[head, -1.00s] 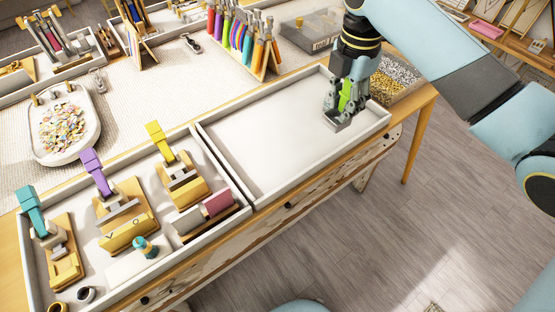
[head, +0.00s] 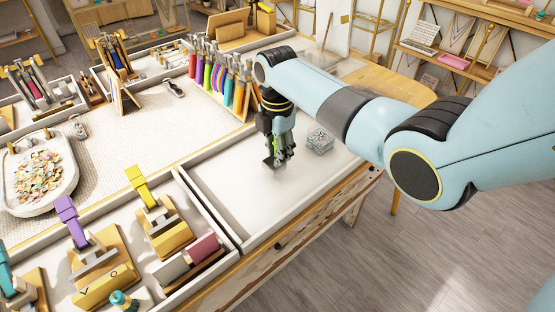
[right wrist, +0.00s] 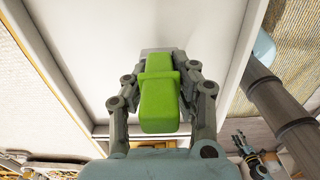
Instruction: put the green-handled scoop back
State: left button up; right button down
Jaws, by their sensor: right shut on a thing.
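The green-handled scoop shows in the right wrist view, with its thick green handle (right wrist: 160,95) between the two fingers of my right gripper (right wrist: 162,90). Its grey pan (right wrist: 155,55) is mostly hidden behind the handle. In the head view my right gripper (head: 277,152) points down, low over the white tray (head: 235,205), and is shut on the scoop. The handle is mostly hidden there; the pan (head: 271,164) shows below the fingers. I cannot tell whether it touches the tray. My left gripper (right wrist: 247,150) seems to show small at the lower right of the right wrist view.
A small speckled heap or box (head: 320,140) is right of the gripper. A rack of colourful-handled tools (head: 225,85) stands behind. Stamping presses with a purple lever (head: 70,218) and a yellow lever (head: 142,185) fill the left tray. The white tray's front half is clear.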

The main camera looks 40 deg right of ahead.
notch_tip(320, 180, down, 3)
jog(key=shift+r, duration=0.2)
jog(key=shift+f, duration=0.15)
pick_arm(q)
jog(key=shift+w+d+t, duration=0.2)
jog(key=shift+w+t, duration=0.1)
jog(key=shift+w, duration=0.6)
pick_arm(e)
jog(key=c, duration=1.1)
grip_release()
jog(key=shift+f, duration=0.15)
pick_arm(q)
jog(key=shift+s+f, duration=0.1)
jog(key=shift+s, duration=0.25)
pick_arm(e)
jog(key=shift+r, duration=0.25)
notch_tip(320, 180, up, 12)
jog(key=shift+f+p, duration=0.1)
jog(key=shift+p, duration=0.25)
pick_arm(q)
jog(key=shift+r, duration=0.5)
